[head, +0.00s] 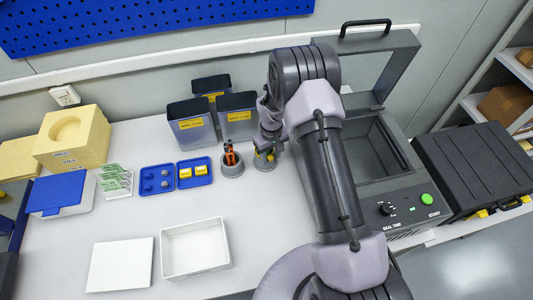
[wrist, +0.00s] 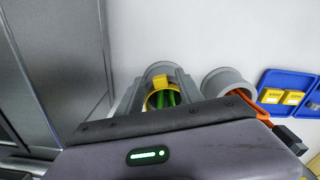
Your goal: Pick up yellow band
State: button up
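A yellow band-like ring (wrist: 151,99) shows in the wrist view at the mouth of a grey cup (wrist: 158,67), with a raised yellow tab at its far side. Green pieces are inside the ring. My gripper (wrist: 157,93) is over this cup, its two grey fingers apart on either side of the ring. I cannot tell whether they touch it. The gripper body hides the near part of the cup. In the head view my gripper (head: 268,140) points down at the grey cup (head: 264,163), and the band is mostly hidden.
A second grey cup (head: 232,165) with orange-handled tools stands close to the left. Dark-lidded bins (head: 192,126) are behind it. A sealing machine (head: 405,186) is to the right. A blue case (head: 160,187) and an open white box (head: 195,248) lie left.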

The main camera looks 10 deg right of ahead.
grip_shut()
notch_tip(320, 180, up, 10)
jog(key=p, duration=0.1)
jog(key=shift+p, duration=0.35)
jog(key=shift+f, duration=0.1)
